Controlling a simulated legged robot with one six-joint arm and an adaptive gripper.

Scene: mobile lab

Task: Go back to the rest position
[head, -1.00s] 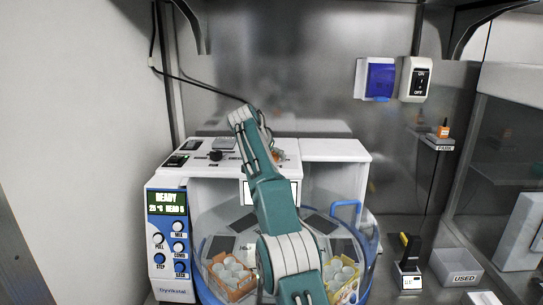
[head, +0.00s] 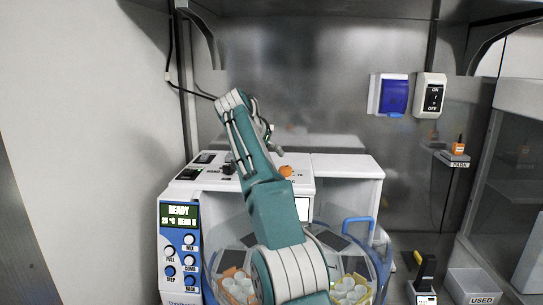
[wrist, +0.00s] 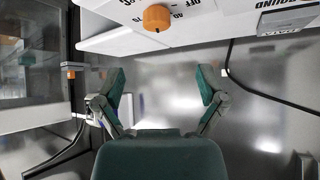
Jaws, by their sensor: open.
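My gripper (wrist: 160,92) is open and empty in the wrist view, its two green fingers spread apart with only the metal wall behind them. In the head view, my green arm reaches up over the white machine, and my gripper (head: 268,138) is partly hidden behind the arm. An orange knob (wrist: 157,18) on the machine's white panel lies beyond the fingertips in the wrist view. The knob also shows in the head view (head: 286,171), just below my gripper. I see no contact between them.
The white machine (head: 345,166) has a READY display (head: 178,214) and a clear round carousel holding an orange rack (head: 235,273) and a yellow rack (head: 364,281). A USED bin (head: 478,283) stands at right. A blue box (head: 393,96) and switch (head: 431,97) are on the wall.

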